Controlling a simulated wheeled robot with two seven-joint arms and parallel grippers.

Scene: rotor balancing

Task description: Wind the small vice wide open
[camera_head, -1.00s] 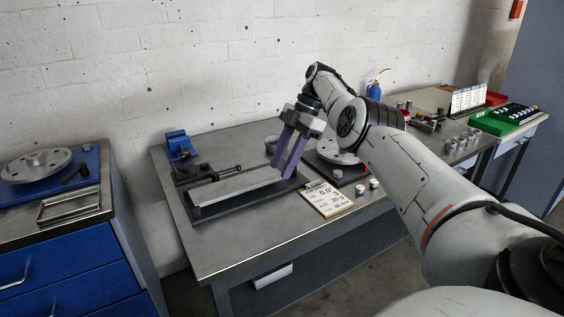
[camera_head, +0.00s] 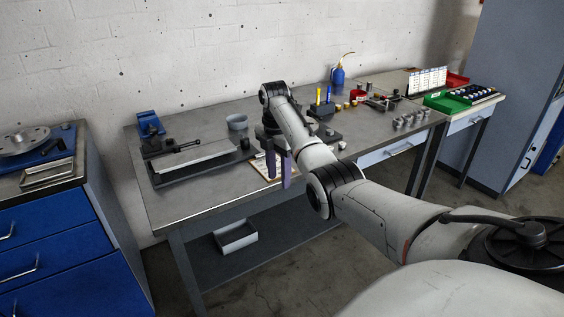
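A small blue and dark device that looks like the vice (camera_head: 151,126) stands at the back left corner of the grey bench. My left gripper is out of view.
A dark tray with a pale metal bar (camera_head: 197,160) lies in front of the vice. The bench's front left (camera_head: 190,205) is clear.

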